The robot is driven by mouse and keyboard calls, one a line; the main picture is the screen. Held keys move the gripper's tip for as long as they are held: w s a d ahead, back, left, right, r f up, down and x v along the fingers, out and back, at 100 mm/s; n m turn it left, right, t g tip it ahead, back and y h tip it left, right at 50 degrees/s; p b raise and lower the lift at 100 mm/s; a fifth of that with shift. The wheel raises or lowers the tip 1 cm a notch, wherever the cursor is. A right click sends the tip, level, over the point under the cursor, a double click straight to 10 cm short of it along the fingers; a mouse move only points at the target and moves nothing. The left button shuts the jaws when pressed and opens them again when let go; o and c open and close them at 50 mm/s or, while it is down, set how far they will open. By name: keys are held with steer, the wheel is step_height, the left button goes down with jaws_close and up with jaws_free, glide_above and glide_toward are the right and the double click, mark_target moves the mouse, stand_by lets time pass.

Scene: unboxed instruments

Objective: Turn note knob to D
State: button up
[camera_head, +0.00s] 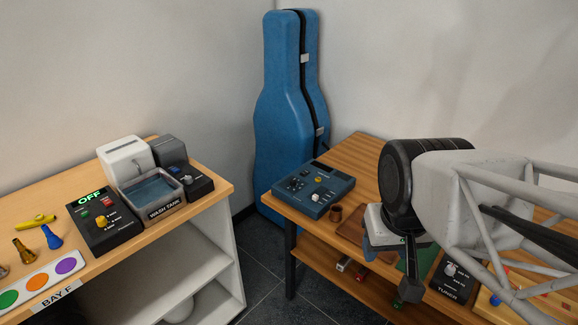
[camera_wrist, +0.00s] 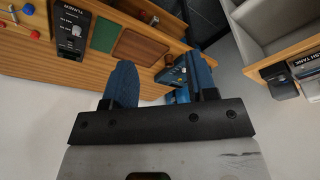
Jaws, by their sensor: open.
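A black box marked TUNER (camera_head: 454,280) sits on the right-hand wooden bench, with a pale round knob (camera_head: 450,269) on its face. The small lettering around the knob is too small to read, so I cannot tell its setting. The tuner (camera_wrist: 72,32) and its knob (camera_wrist: 76,31) also show at the upper left in the wrist view. My gripper (camera_wrist: 163,80) is open and empty, its two blue fingers apart. In the camera_head view it hangs in front of the bench, left of the tuner and apart from it. My arm hides part of the bench.
A blue panel with knobs (camera_head: 313,189) and a small brown cup (camera_head: 336,213) stand at the bench's left end. A green mat (camera_wrist: 104,34) and a brown tray (camera_wrist: 140,47) lie beside the tuner. A wash tank (camera_head: 152,189) stands on the other bench.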

steer(key=w+a+r+n, duration=0.2)
steer(key=w, duration=1.2)
steer(key=n+g, duration=0.3)
steer(key=n, duration=0.4)
glide_above(293, 180)
steer(key=f, duration=2)
steer(key=shift+s+d, duration=0.15)
steer(key=shift+s, duration=0.25)
steer(key=shift+w+f, duration=0.4)
steer(key=shift+f, duration=0.05)
steer(key=shift+f, duration=0.15)
steer(key=shift+f, duration=3.8)
